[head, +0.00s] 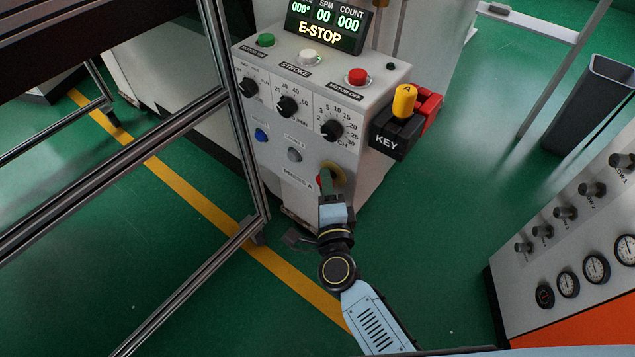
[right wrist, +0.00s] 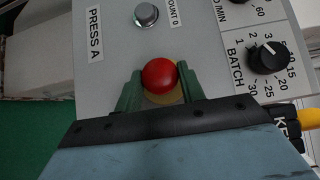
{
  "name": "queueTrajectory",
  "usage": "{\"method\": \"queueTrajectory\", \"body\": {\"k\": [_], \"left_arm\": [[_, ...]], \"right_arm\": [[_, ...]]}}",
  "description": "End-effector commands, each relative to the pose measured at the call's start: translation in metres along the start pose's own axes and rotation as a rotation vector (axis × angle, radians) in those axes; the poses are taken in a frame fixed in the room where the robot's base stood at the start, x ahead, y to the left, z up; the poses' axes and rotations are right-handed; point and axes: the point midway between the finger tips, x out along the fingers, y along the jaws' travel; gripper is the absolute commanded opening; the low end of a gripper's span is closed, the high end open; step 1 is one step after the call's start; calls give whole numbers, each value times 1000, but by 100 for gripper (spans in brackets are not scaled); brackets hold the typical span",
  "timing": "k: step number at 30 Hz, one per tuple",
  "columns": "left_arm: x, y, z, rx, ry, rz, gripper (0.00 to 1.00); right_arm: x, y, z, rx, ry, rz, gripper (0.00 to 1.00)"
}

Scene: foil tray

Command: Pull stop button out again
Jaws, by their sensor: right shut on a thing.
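The stop button is a red mushroom head (right wrist: 161,76) on a yellow base ring, low on the front of the grey press console (head: 355,85). In the head view the yellow ring (head: 337,173) shows, with a bit of red beside the finger. My right gripper (head: 325,183) is at the button, its green fingers on either side of the red head. In the right wrist view the right gripper (right wrist: 160,92) is shut on the red head. How far out the head stands cannot be told. The display (head: 325,25) reads E-STOP. My left gripper is not in view.
Above the button are a blue button (head: 261,135), a grey button (head: 294,155) and black knobs (head: 288,106). A KEY box (head: 396,135) with a yellow handle juts from the console's right side. A metal frame (head: 240,110) stands at left; a gauge panel (head: 580,225) is at right.

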Motion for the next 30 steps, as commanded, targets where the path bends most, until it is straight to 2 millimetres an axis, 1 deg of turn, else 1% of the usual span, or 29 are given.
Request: {"method": "queueTrajectory", "body": {"k": [6,7,11,12,19,22,26,30], "left_arm": [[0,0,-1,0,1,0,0],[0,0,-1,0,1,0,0],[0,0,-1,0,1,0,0],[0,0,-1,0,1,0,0],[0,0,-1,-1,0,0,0],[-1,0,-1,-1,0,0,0],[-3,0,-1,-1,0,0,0],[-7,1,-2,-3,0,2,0]], "right_arm": [[-2,2,3,1,-6,4,0],[-2,2,3,1,-7,4,42],[-2,2,4,1,-7,4,59],[-1,1,3,1,-7,3,61],[-1,1,3,1,-6,3,61],[-6,2,2,1,-6,4,61],[-24,2,2,2,-6,6,61],[-55,2,2,0,-6,7,61]]}}
